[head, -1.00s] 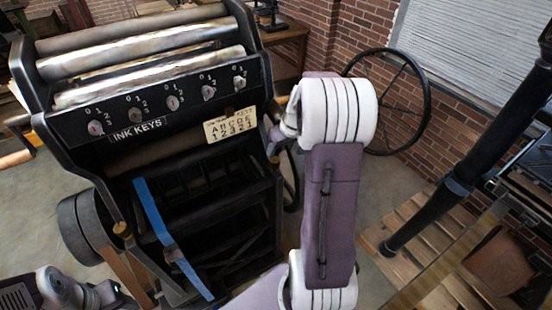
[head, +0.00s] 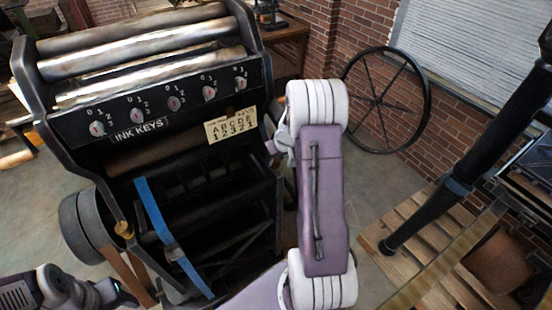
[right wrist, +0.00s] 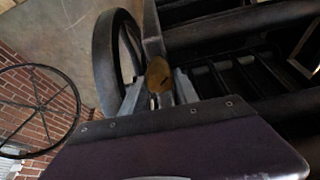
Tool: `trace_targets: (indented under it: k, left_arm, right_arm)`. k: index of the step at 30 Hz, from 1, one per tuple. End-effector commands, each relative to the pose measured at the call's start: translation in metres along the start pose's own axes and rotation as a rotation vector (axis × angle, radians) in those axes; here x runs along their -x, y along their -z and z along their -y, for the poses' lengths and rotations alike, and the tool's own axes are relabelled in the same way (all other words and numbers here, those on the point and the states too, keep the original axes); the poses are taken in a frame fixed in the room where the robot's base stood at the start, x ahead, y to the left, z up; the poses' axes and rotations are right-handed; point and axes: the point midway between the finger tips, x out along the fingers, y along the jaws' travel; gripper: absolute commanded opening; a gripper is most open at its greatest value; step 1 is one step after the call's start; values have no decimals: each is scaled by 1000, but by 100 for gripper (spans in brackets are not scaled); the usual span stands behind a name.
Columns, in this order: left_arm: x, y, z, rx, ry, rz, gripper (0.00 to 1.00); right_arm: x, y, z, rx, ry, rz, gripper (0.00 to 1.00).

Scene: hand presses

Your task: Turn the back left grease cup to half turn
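A brass grease cup (right wrist: 159,77) shows in the right wrist view, beside a dark wheel on the press. My right gripper (right wrist: 160,88) has its two fingers apart, one on each side of this cup; I cannot tell whether they touch it. In the head view my right gripper (head: 272,146) is at the press's right side, partly hidden by my arm, and the cup there is hidden. Another brass cup (head: 123,229) sits low on the press's left side. My left gripper (head: 122,292) is at the lower left, its fingers unclear.
The black press (head: 190,150) carries rollers, a row of ink key dials (head: 174,103) and a letter-and-number plate (head: 231,123). A blue strip (head: 160,225) hangs at its front. A large spoked wheel (head: 425,100) stands by the brick wall, with a wooden pallet (head: 420,225) at the right.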

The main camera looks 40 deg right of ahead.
Motion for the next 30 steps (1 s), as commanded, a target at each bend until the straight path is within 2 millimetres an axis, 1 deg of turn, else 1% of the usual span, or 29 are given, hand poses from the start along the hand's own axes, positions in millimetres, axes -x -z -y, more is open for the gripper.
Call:
trace_targets:
  k: [2,6,9,18,19,20,21,30]
  left_arm:
    - [0,0,0,0,0,0,53]
    - [18,2,0,0,0,0,53]
    - [23,2,0,0,0,0,53]
    - [21,2,0,0,0,0,53]
    - [21,2,0,0,0,0,53]
    - [21,2,0,0,0,0,53]
    - [21,2,0,0,0,0,53]
    - [21,2,0,0,0,0,53]
  right_arm:
    - [0,0,0,-1,-1,0,0]
    - [5,2,1,-63,-27,5,0]
    - [3,1,1,-112,-47,3,0]
    - [0,0,1,-128,-53,0,0]
    - [0,0,1,-127,-53,0,45]
    - [0,0,1,-127,-53,0,53]
    - [0,0,1,-127,-53,0,58]
    - [2,0,1,-127,-53,-1,58]
